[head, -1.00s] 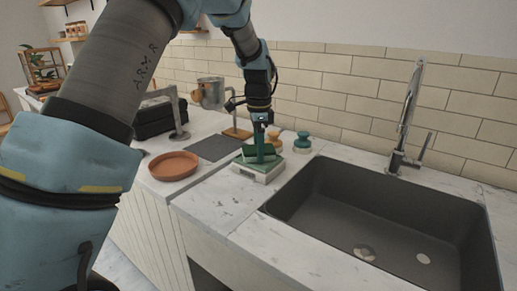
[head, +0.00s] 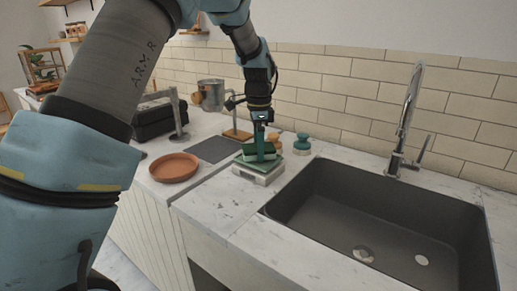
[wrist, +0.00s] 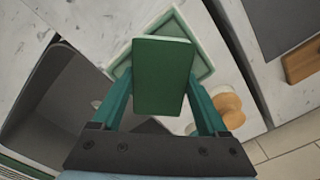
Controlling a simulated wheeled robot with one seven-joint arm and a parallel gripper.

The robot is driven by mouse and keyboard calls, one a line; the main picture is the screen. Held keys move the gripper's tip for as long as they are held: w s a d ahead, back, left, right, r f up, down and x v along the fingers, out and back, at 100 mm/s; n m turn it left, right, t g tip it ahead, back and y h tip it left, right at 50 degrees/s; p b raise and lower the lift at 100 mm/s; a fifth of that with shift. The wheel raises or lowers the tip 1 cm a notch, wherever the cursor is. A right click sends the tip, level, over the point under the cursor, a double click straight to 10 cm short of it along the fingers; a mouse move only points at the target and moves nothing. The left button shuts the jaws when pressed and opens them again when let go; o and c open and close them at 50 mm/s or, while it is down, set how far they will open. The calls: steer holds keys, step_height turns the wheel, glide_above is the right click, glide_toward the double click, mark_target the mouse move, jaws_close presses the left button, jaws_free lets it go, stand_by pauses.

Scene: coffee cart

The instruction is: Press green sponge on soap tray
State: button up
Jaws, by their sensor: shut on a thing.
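The green sponge (wrist: 162,75) is a dark green block between the fingers of my gripper (wrist: 160,95) in the wrist view. My gripper (head: 258,150) is shut on it. The soap tray (wrist: 204,67) is pale green and lies beneath the sponge, jutting out around its far and right sides. In the head view the soap tray (head: 243,161) sits on a pale block on the counter beside the sink. The fingers partly hide the sponge in the head view. I cannot tell whether the sponge touches the tray.
The sink (head: 370,210) with a tall faucet (head: 405,120) is to the right. A teal-knobbed tool (head: 302,143) and an orange-brown one (head: 274,142) stand behind the tray. A terracotta dish (head: 174,167) and a dark mat (head: 214,149) are to the left. The front counter is clear.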

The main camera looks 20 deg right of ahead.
steer(key=shift+r+p, duration=1.95)
steer(key=shift+r, duration=0.9)
steer(key=shift+f, duration=0.1)
